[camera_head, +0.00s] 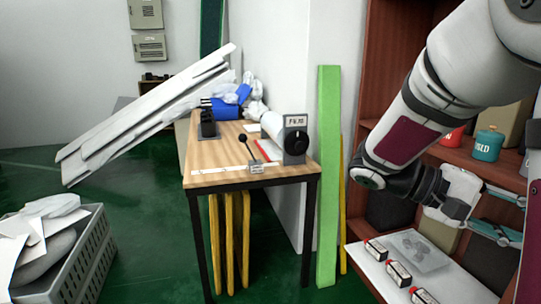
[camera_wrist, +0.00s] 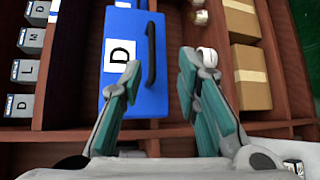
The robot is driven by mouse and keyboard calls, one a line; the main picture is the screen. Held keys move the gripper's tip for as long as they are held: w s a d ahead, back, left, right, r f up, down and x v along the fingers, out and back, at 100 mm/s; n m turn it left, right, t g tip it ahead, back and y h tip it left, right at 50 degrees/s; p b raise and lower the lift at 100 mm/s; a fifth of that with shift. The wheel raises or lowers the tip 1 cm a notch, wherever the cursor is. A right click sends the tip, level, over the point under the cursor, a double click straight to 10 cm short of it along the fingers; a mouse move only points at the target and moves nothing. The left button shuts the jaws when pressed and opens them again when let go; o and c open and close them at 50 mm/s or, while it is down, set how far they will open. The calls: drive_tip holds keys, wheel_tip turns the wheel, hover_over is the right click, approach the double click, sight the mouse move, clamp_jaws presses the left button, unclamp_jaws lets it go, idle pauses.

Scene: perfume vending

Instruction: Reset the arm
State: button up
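My arm reaches in from the upper right of the head view, in front of a dark red wooden shelf (camera_head: 380,50). My gripper (camera_head: 518,220) has its teal fingers spread apart at the right edge. In the wrist view my gripper (camera_wrist: 160,75) is open, with no object held between the fingertips. Beyond the fingers is a blue box (camera_wrist: 133,70) with a white "D" label and a dark handle; the left finger overlaps part of it.
Cardboard boxes (camera_wrist: 250,75) sit at right in the wrist view. A wooden table (camera_head: 225,165) stands centrally.

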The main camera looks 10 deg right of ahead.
drive_tip(key=s+a+f+n+t+y, duration=0.2)
drive_tip(key=s+a+f+t+y, duration=0.15)
drive_tip(key=a, duration=0.45)
drive_tip(key=s+a+f+n+t+y, duration=0.2)
drive_tip(key=s+a+t+y, duration=0.15)
drive_tip(key=a, duration=0.45)
drive_tip(key=s+a+f+n+t+y, duration=0.25)
drive_tip(key=s+a+y, duration=0.2)
drive_tip(key=a, duration=0.35)
wheel_tip(320, 180, up, 33)
drive_tip(key=t+p, duration=0.5)
drive_tip(key=p, duration=2.6)
drive_tip(key=shift+w+f, duration=0.15)
drive_tip(key=shift+w, duration=0.05)
drive_tip(key=shift+d, duration=0.1)
